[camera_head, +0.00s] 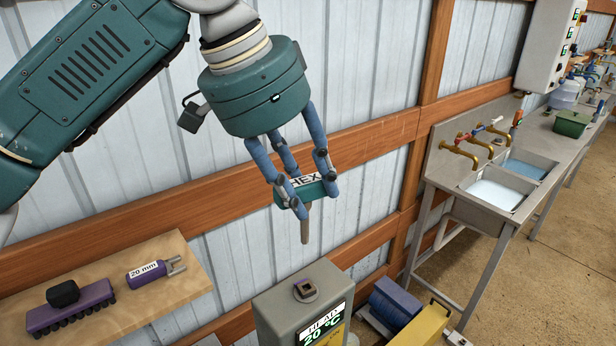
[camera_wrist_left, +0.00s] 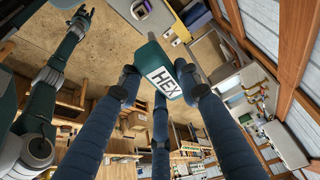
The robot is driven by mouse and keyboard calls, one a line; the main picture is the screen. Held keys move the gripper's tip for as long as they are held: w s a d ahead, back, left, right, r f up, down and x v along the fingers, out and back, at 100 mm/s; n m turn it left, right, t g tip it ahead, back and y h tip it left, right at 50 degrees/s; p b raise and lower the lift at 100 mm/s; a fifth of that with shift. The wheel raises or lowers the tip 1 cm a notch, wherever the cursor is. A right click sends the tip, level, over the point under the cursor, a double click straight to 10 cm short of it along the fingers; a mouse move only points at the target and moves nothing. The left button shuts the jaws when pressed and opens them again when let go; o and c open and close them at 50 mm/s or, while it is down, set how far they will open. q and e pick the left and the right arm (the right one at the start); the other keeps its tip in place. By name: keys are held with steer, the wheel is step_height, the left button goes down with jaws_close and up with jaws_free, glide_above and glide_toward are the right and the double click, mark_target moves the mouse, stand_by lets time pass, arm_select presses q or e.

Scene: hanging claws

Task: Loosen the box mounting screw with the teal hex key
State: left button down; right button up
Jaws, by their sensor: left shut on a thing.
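My left gripper (camera_head: 313,190) is shut on the teal hex key (camera_head: 309,184). The key's handle carries a white HEX label, and its brownish shank points down from the fingers. In the left wrist view the teal handle (camera_wrist_left: 155,62) sits between the blue fingers. Below the key stands the grey box (camera_head: 275,314) with a display reading HEAD 20 °C. On its top is a dark square fitting with a round opening, which looks like the mounting screw (camera_head: 305,290). The shank tip is above it, with a clear gap. My right gripper is not in the head view.
A wooden shelf (camera_head: 190,284) at left holds a purple brush (camera_head: 70,308) and a purple 20 mm tool (camera_head: 147,273). Blue and yellow objects (camera_head: 424,326) stand right of the box. A metal sink bench (camera_head: 462,180) runs along the right. A panelled wall with wooden beams is behind.

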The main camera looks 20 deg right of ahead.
arm_select(q)
steer(key=shift+s+f, duration=0.15)
steer(key=shift+f, duration=0.45)
steer(key=shift+s+f+b, duration=0.15)
steer(key=shift+f+b, duration=0.2)
steer(key=shift+b, duration=0.05)
step_height(320, 180, down, 7)
steer(key=b, duration=0.3)
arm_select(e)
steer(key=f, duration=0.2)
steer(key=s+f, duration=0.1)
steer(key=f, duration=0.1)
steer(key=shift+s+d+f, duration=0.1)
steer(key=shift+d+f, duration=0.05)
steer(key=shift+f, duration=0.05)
arm_select(q)
steer(key=shift+r, duration=0.1)
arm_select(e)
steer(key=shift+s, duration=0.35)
arm_select(q)
steer(key=shift+p, duration=0.4)
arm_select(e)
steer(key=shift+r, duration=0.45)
